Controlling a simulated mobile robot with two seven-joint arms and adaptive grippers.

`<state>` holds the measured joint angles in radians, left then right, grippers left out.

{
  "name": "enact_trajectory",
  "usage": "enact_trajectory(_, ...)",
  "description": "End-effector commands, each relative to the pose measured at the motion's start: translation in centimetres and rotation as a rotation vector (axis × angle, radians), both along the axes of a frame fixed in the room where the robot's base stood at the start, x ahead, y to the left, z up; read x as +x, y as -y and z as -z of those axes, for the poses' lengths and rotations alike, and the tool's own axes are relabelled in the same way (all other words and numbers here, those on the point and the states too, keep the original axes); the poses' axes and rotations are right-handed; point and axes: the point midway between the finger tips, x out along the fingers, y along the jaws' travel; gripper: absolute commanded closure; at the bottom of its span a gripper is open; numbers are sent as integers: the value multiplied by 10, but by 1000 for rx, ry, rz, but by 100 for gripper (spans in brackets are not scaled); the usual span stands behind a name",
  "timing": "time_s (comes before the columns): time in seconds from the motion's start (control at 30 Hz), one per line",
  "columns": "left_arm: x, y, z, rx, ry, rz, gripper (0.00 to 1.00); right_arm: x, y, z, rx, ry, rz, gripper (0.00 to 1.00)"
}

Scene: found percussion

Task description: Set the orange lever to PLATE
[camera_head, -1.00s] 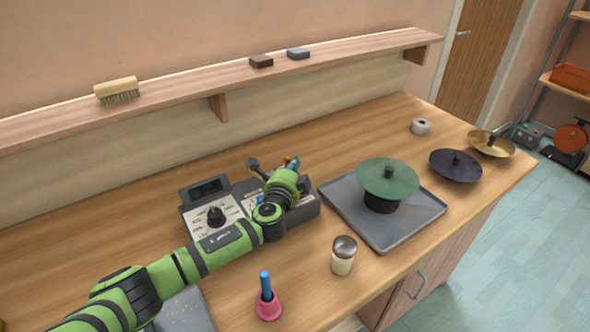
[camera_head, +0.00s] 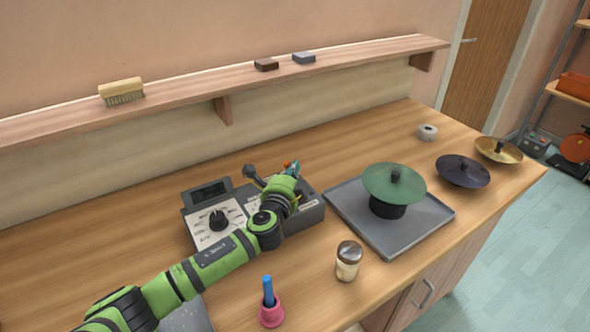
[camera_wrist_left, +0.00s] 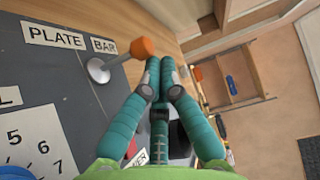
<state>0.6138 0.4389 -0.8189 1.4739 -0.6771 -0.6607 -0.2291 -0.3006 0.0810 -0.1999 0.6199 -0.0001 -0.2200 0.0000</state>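The orange lever (camera_wrist_left: 143,48) shows in the left wrist view, with an orange knob on a metal stem rising from a round base on a grey control box. It leans to the picture's right, on the side of the BAR label (camera_wrist_left: 103,45). The PLATE label (camera_wrist_left: 55,35) lies farther left. My left gripper (camera_wrist_left: 160,60) has its teal fingers together and empty, with the tips close beside the knob; whether they touch it I cannot tell. In the head view the control box (camera_head: 310,215) is partly hidden by my left arm. My right gripper is not in view.
A dial panel (camera_head: 205,235) forms the box's left part. A grey tray (camera_head: 430,225) with a green-topped stand (camera_head: 395,183) is to the right. A shaker (camera_head: 348,262) and a pink bell (camera_head: 271,312) stand in front. A shelf (camera_head: 190,88) runs along the wall behind.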

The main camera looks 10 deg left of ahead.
Motion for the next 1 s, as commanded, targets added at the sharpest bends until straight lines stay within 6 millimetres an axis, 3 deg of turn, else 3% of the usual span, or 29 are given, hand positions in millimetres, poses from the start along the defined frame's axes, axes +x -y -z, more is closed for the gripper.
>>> enact_trajectory(0.73,-7,-5,0,0,0,1,100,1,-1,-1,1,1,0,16)
enact_trajectory(1.0,-39,-6,0,-1,-2,2,100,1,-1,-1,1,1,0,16)
